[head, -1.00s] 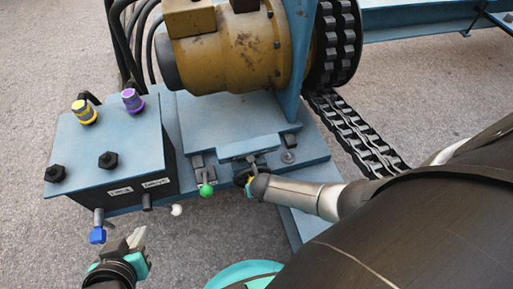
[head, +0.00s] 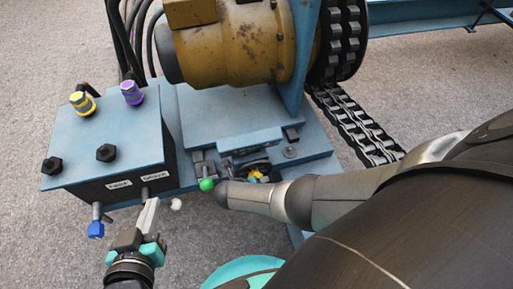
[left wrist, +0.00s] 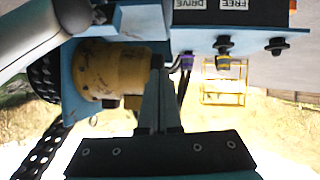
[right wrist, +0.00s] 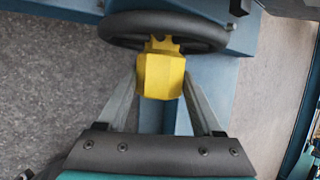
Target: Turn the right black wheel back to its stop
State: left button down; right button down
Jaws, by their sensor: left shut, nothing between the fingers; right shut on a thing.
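The black wheel (right wrist: 165,28) is a dark ring at the top of the right wrist view. In the head view it is a dark disc (head: 250,167) at the front of the blue base, partly covered by my right arm. A yellow block (right wrist: 160,76) sits at the wheel's near side. My right gripper (right wrist: 160,88) is shut on this block, one finger on each side. In the head view my arm hides most of that gripper. My left gripper (head: 149,214) is shut and empty, below the front of the blue box. The left wrist view shows its fingers (left wrist: 159,95) together.
The blue control box (head: 110,150) has black knobs, yellow and purple connectors, and a blue-tipped lever (head: 96,229). A green ball lever (head: 206,184) stands close to my right arm. A white-tipped lever (head: 175,204) is near my left gripper. The yellow motor (head: 235,50) is behind.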

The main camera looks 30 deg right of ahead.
jog(key=shift+a+f+h+b, duration=0.15)
jog(key=shift+a+h+b, duration=0.15)
jog(key=shift+h+b, duration=0.1)
pick_arm(q)
jog(key=shift+d+r+t+h, duration=0.4)
jog(key=shift+d+t, duration=0.15)
jog(key=shift+t, duration=0.1)
jog(key=shift+d+r+t+h, duration=0.3)
jog(key=shift+d+t+h, duration=0.1)
jog(key=shift+d+t, duration=0.2)
pick_arm(e)
jog(key=shift+s, duration=0.1)
jog(key=shift+c, duration=2.2)
grip_release()
jog(key=o, duration=0.4)
jog(key=shift+d, duration=0.1)
jog(key=shift+c, duration=0.2)
pick_arm(q)
jog(key=shift+a, duration=0.15)
